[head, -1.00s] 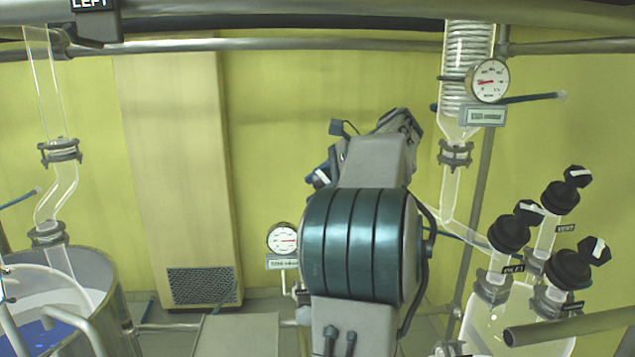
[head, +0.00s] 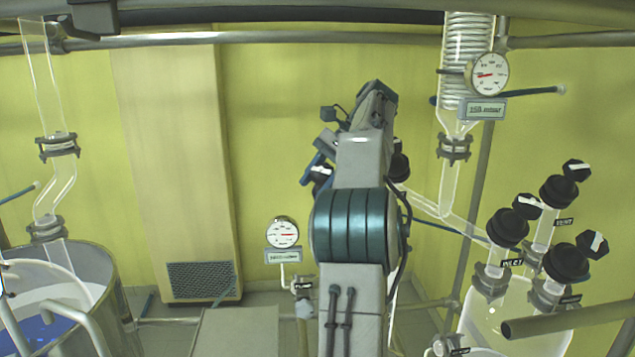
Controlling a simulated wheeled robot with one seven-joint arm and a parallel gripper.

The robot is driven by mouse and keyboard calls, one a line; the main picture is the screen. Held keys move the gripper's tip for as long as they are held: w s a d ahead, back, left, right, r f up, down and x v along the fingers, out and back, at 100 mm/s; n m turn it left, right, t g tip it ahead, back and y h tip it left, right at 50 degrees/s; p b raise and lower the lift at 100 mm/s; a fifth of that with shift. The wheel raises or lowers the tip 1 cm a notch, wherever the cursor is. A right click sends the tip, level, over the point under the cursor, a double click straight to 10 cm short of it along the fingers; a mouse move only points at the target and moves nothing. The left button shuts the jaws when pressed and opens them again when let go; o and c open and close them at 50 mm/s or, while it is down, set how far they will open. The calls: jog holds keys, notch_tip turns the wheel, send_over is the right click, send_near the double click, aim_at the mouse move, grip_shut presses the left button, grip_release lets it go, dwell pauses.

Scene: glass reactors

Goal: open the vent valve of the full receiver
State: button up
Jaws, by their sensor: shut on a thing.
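The right receiver (head: 487,326) is a clear glass vessel at the lower right, cut off by the frame; its fill level is hard to read. Its black vent valve knob (head: 558,191) stands above the VENT label, its inlet valve knob (head: 508,228) is nearer left, and a third knob (head: 567,262) is in front. My gripper (head: 313,170) is mostly hidden behind my arm, left of centre. It is shut at a dark knob (head: 322,178) with a white mark. Another dark knob (head: 399,166) shows right of my arm. The vessel below these knobs is hidden by my arm.
A round gauge (head: 282,232) with a display stands left of my arm. Another gauge (head: 488,74) hangs by the coil condenser (head: 467,50). An open vessel with blue liquid (head: 40,335) is at lower left. Horizontal pipes (head: 250,43) cross the top.

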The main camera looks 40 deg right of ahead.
dwell(0.3)
jog(key=o, duration=1)
